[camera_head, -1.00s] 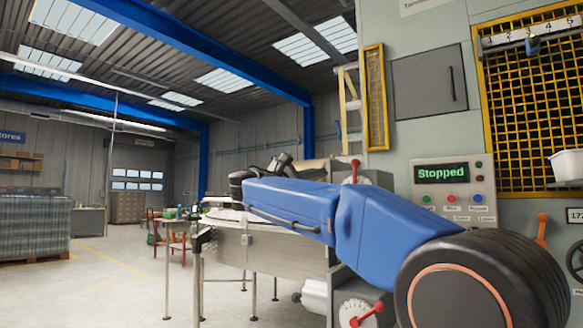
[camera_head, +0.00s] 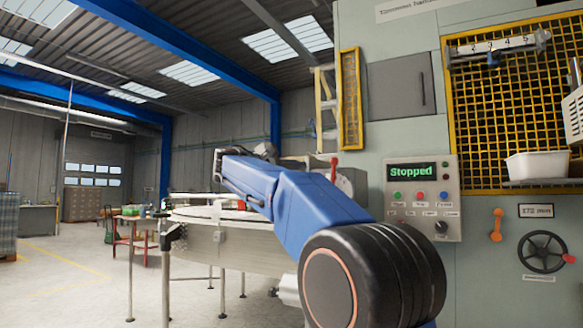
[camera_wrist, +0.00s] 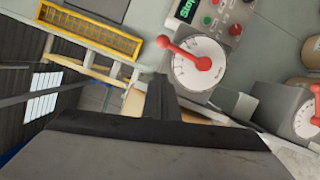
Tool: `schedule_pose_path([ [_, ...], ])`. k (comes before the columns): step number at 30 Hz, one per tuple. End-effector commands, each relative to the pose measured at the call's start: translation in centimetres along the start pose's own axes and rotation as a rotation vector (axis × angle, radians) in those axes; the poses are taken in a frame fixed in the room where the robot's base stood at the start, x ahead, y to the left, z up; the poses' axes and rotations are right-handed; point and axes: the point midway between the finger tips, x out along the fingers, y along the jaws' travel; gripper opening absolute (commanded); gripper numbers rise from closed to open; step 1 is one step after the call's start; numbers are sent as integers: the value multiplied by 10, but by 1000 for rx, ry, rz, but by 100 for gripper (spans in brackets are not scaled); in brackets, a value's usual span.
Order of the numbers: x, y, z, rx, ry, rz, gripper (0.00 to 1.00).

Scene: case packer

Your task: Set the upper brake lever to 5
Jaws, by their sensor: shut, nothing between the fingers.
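The upper brake lever (camera_wrist: 184,52) is a red handle with a round knob on a white dial (camera_wrist: 191,76). In the wrist view its knob points to the upper left; the dial numbers are too small to read. In the head view the lever (camera_head: 334,168) stands upright beyond my arm. My gripper (camera_wrist: 162,85) is shut and empty, with its fingertips close to the dial's lower left edge in the picture. I cannot tell whether they touch it. A second red lever (camera_wrist: 316,90) on another dial shows at the right edge of the wrist view.
The control panel (camera_head: 422,198) reads "Stopped". A yellow mesh guard (camera_head: 480,125) with a numbered scale (camera_head: 495,45), a white bin (camera_head: 538,166) and a black handwheel (camera_head: 542,251) are on the right. A round table (camera_head: 205,240) stands left of my arm.

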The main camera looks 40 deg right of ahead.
Motion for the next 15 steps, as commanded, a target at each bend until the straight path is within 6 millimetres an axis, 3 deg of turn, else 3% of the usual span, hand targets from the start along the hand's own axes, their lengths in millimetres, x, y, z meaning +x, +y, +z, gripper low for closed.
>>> schedule_pose_path([
  [9,54,0,0,0,-3,0,0],
  [15,72,0,19,-1,-1,1,0],
])
